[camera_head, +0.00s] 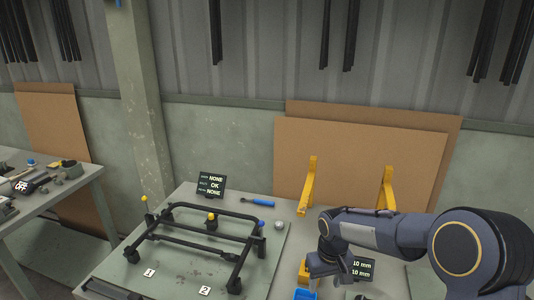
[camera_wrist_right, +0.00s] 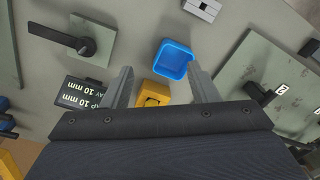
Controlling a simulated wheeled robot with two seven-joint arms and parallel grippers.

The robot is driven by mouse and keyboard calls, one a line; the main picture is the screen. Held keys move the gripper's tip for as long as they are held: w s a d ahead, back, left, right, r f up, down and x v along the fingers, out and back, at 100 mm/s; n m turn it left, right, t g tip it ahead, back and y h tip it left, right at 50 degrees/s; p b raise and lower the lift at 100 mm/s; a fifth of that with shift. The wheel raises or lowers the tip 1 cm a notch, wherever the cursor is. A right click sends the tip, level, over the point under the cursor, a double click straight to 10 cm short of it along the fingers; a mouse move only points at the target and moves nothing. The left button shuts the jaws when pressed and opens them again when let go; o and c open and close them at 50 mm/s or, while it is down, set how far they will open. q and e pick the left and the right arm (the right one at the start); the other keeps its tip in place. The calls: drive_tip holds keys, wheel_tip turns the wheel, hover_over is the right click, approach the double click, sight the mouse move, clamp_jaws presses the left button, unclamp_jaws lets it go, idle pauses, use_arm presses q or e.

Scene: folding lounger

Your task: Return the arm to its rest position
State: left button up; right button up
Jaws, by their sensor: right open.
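My right arm (camera_head: 385,232) comes in from the right in the head view and reaches over the right part of the workbench. Its gripper (camera_wrist_right: 163,80) points down, with its two fingers apart and nothing held between them. In the right wrist view, a blue bin (camera_wrist_right: 173,60) and a yellow bin (camera_wrist_right: 153,94) lie below and between the fingers, apart from them as far as I can tell. The head view shows the wrist and gripper (camera_head: 320,268) just above these bins, partly hiding them. My left gripper is not in view.
A black folding lounger frame (camera_head: 192,236) stands on a plate to the left of my arm. A small display (camera_head: 362,268), two yellow uprights (camera_head: 308,186) and a blue-handled tool (camera_head: 258,202) are nearby. A side table (camera_head: 60,200) is at far left.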

drive_tip(key=s+d+r+m+t+y+b, duration=0.2)
drive_tip(key=s+d+r, duration=0.4)
drive_tip(key=s+r, duration=0.45)
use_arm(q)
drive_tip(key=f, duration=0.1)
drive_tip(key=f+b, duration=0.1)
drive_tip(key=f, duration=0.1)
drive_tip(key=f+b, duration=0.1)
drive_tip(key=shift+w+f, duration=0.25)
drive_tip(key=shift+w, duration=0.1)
use_arm(e)
drive_tip(key=s+f+m+t+y, duration=0.1)
drive_tip(key=s+f+m+t, duration=0.1)
drive_tip(key=s, duration=1.4)
drive_tip(key=shift+a+f+t+y, duration=0.3)
drive_tip(key=shift+a+f+t, duration=0.05)
drive_tip(key=shift+f+t, duration=0.35)
